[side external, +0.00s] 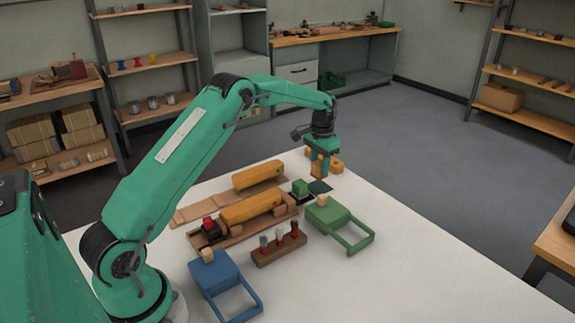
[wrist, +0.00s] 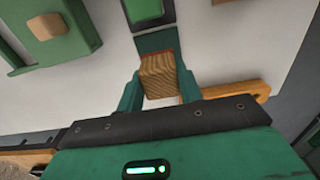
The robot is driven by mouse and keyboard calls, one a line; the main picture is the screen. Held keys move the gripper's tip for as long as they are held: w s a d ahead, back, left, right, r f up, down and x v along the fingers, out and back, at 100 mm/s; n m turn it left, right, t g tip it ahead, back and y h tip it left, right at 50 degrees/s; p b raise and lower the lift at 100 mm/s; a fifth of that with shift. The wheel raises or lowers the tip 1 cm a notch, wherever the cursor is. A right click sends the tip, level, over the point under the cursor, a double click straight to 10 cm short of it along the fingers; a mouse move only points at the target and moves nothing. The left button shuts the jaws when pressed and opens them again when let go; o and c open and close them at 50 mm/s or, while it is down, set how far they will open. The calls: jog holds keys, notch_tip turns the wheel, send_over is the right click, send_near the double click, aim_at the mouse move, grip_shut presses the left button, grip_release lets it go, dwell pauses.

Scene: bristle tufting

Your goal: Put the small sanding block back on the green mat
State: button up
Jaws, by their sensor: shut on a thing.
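My gripper (side external: 319,174) is shut on a small wooden sanding block (side external: 317,170), which hangs low over the far right part of the white table. In the wrist view the block (wrist: 158,76) sits between both fingers of my gripper (wrist: 158,92), with a thin red edge on its far side. The dark green mat (side external: 322,187) lies just below and beside the block. In the wrist view the mat (wrist: 155,42) shows just beyond the block, which hides part of it. I cannot tell whether the block touches the mat.
A green block (side external: 300,186) on a dark pad stands left of the mat. A green box with a handle frame (side external: 326,213) is in front; a blue one (side external: 213,273) is nearer. An orange wooden piece (side external: 336,165) lies behind my gripper.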

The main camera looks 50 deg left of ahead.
aim_at(319, 175)
jog(key=shift+f, duration=2)
jog(key=shift+f, duration=0.1)
jog(key=o, duration=1)
notch_tip(319, 175, up, 12)
jog(key=shift+f, duration=0.25)
jog(key=shift+r, duration=0.4)
